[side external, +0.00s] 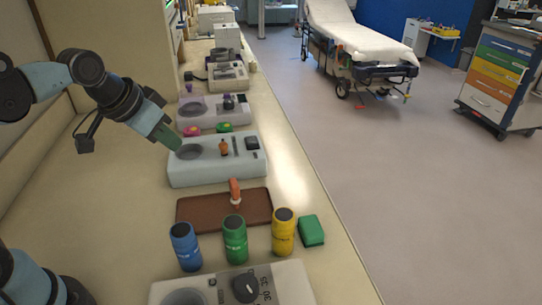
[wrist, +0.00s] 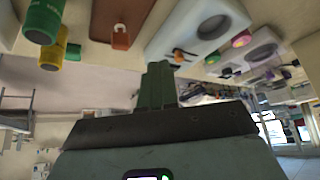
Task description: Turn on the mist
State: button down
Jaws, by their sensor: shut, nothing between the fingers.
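My gripper (side external: 174,142) has green fingers pressed together with nothing between them. It is beside the upper left of a pale box-shaped device (side external: 215,174), near its round grey dish (side external: 189,152); I cannot tell if it touches. This device has an orange-brown knob (side external: 223,148), a slot and dark parts on its top. In the wrist view the shut fingers (wrist: 158,70) point toward the same device (wrist: 172,38), with the orange knob (wrist: 181,54) just beyond the tips. No readable mist label shows, and no mist is visible.
A brown tray (side external: 202,211) with an orange-handled item, blue (side external: 186,247), green (side external: 235,239) and yellow (side external: 283,232) canisters, and a green block (side external: 311,231) stand in front. Similar devices (side external: 210,112) stand behind, with pink (side external: 192,131) and green items between.

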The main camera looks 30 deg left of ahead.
jog(key=w+r+m+g, duration=0.25)
jog(key=w+r, duration=0.35)
jog(key=w, duration=0.4)
jog(key=m+g+h, duration=0.2)
jog(key=m, duration=0.3)
send_over(255, 143)
jog(key=s+a, duration=0.3)
jog(key=a, duration=0.1)
jog(key=shift+w+a+f+m, duration=0.1)
jog(key=shift+w+f+m, duration=0.15)
jog(key=shift+w+f, duration=0.55)
jog(key=shift+f, duration=0.15)
jog(key=x, duration=0.8)
jog(key=s+x, duration=0.1)
jog(key=x, duration=0.3)
jog(key=shift+f, duration=0.3)
jog(key=shift+d+f, duration=0.2)
jog(key=shift+f, duration=0.4)
